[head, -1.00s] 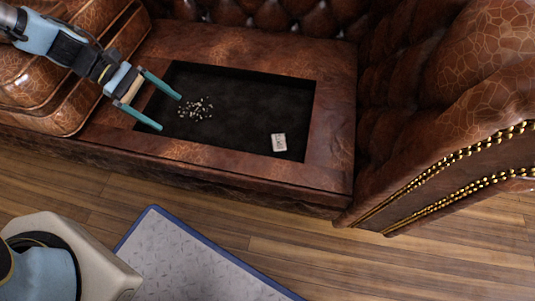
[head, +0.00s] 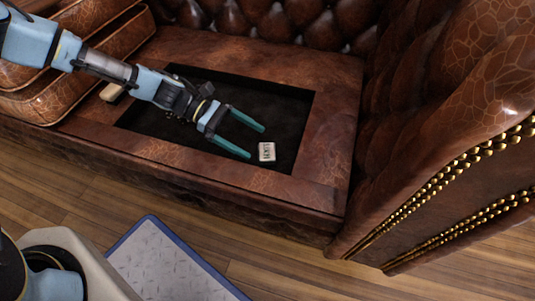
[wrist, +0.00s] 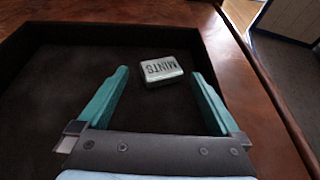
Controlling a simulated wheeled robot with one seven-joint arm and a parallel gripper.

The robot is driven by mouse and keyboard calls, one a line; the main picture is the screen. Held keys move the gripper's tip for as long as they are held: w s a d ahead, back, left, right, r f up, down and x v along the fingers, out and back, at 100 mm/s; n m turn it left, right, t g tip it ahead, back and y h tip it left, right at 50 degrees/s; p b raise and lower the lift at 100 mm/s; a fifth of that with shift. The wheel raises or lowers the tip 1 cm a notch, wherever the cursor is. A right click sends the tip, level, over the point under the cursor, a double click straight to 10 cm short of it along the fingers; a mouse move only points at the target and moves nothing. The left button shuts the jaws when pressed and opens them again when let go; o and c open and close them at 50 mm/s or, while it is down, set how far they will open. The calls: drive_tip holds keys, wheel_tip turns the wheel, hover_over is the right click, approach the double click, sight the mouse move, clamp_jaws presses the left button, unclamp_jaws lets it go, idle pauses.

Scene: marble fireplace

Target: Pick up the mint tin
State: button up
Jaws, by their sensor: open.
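The mint tin (head: 266,152) is a small pale box with dark lettering. It lies in the dark recess (head: 290,115) of the brown leather seat, near its right front part. In the wrist view the tin (wrist: 161,70) reads "MINTS" and lies just beyond the fingertips, nearer the right finger. My gripper (head: 257,142) is open and empty, with its two teal fingers pointing toward the tin. In the wrist view the gripper (wrist: 158,74) shows both fingers spread wide, with the tin apart from them.
The recess has a raised leather rim (head: 325,130) around it. Stacked brown cushions (head: 90,60) stand at the left. A studded leather armrest (head: 450,130) rises at the right. Small pale bits in the recess are mostly hidden by my arm. A light rug (head: 170,262) lies on the wooden floor.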

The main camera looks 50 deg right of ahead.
sight(262, 149)
drive_tip(key=s+f+b, duration=0.1)
drive_tip(key=s+f, duration=0.1)
drive_tip(key=s, duration=0.1)
drive_tip(key=shift+s+d+f+b, duration=0.1)
drive_tip(key=shift+d+f+b, duration=0.15)
drive_tip(key=shift+d+b, duration=0.15)
drive_tip(key=shift+s, duration=0.35)
drive_tip(key=c, duration=1)
